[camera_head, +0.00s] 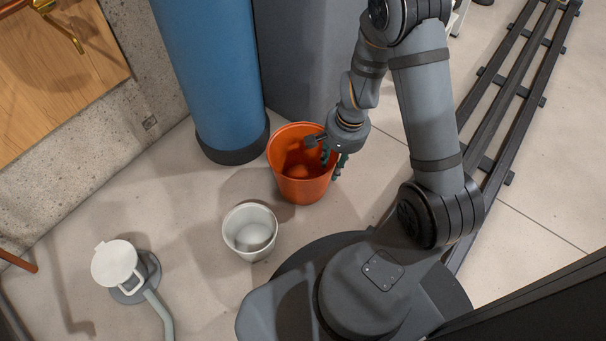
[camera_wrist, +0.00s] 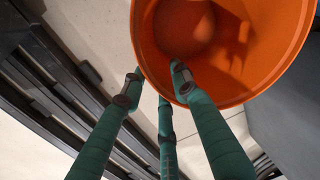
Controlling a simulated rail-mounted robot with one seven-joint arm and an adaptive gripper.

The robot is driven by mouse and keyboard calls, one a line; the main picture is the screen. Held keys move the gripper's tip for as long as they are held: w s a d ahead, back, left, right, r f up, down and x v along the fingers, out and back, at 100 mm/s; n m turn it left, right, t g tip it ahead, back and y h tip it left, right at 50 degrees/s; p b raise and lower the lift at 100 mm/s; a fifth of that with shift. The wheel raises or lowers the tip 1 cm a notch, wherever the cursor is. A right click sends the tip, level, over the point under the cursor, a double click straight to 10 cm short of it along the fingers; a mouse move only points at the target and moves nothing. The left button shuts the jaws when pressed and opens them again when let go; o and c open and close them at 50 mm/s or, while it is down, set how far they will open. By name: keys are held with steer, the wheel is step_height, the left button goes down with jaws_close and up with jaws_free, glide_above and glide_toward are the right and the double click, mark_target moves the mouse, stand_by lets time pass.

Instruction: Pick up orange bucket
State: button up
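The orange bucket (camera_head: 300,185) stands upright on the floor in the head view, and its open mouth shows at the top of the wrist view (camera_wrist: 262,90). It looks empty inside. My gripper (camera_head: 333,160) points down at the bucket's right rim. In the wrist view, my gripper (camera_wrist: 155,82) has green fingers spread apart. One fingertip overlaps the bucket's inside, and the others are outside its wall. The rim passes between them, with no clear grip on it. Whether any finger touches the wall cannot be told.
A white bucket (camera_head: 250,230) stands just left and in front of the orange one. A blue cylinder (camera_head: 213,75) and a grey tank (camera_head: 305,60) stand close behind. Dark rails (camera_head: 510,95) run along the right. A white lidded container (camera_head: 117,266) is at the lower left.

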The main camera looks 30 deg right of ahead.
steer(key=shift+f, duration=0.25)
steer(key=shift+c, duration=1.1)
jaws_close()
steer(key=shift+s, duration=0.1)
